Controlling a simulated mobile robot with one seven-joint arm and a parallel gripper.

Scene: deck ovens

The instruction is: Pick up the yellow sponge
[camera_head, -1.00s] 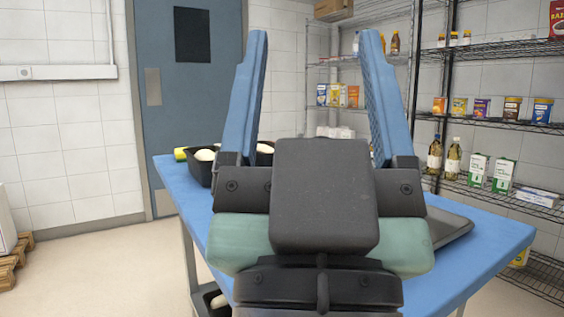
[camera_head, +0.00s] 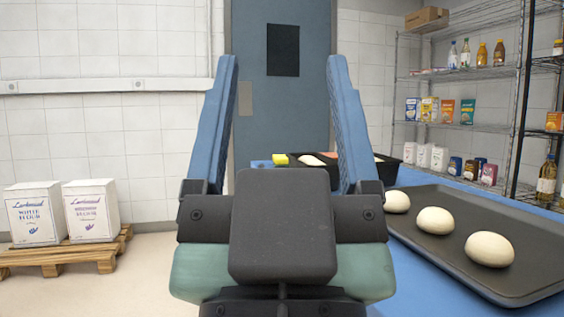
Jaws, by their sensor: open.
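The yellow sponge (camera_head: 280,160) shows as a small yellow block at the far left part of the blue table (camera_head: 262,164), beside the left end of a black bin. My gripper (camera_head: 283,72) is in the foreground with its two blue fingers wide apart and nothing between them. In the picture the sponge appears between the fingers, but it lies farther off, beyond the gripper. The sponge's lower part is hidden behind the gripper body.
The black bin (camera_head: 378,172) holds pale dough and something orange. A dark tray (camera_head: 437,241) with several dough balls (camera_head: 435,221) lies on the table at right. Wire shelves (camera_head: 470,74) stand behind. Flour bags (camera_head: 91,208) sit on a pallet (camera_head: 62,257) at left, with open floor nearby.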

